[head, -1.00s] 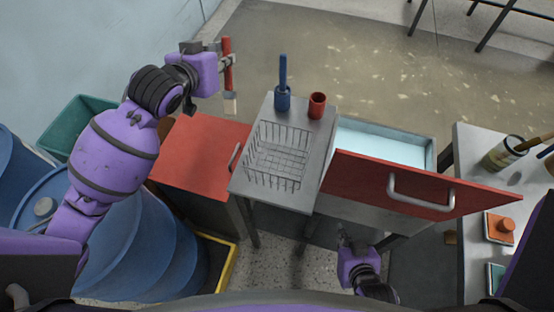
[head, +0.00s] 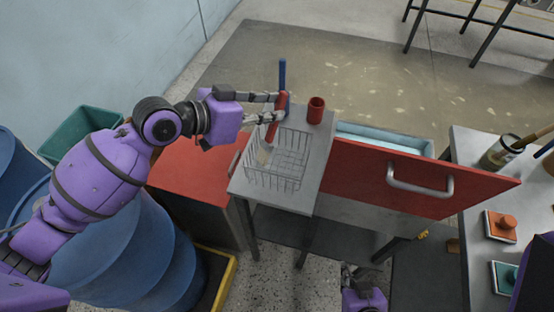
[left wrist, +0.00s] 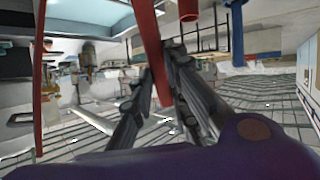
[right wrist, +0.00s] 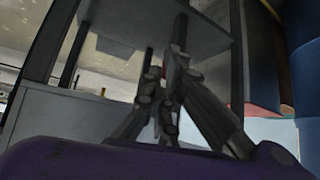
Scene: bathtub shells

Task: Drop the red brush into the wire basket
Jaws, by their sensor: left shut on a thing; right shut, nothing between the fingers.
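The wire basket (head: 274,184) stands on a grey metal table in the head view. My left gripper (head: 279,108) is shut on the handle of the red brush (head: 271,133), over the back left of the basket. The brush hangs tilted, with its pale bristle end low, at or inside the basket; contact cannot be told. In the left wrist view the red handle (left wrist: 152,45) passes between the fingers (left wrist: 158,90). My right gripper (head: 352,272) is shut and empty, low in front of the drawers; it also shows in the right wrist view (right wrist: 168,75).
A red cup (head: 316,110) and a blue-handled tool (head: 282,73) stand behind the basket; the tool's base is hidden by my gripper. A red-fronted drawer (head: 400,185) is open at right. A red cabinet (head: 190,175) and blue barrels (head: 140,245) are at left.

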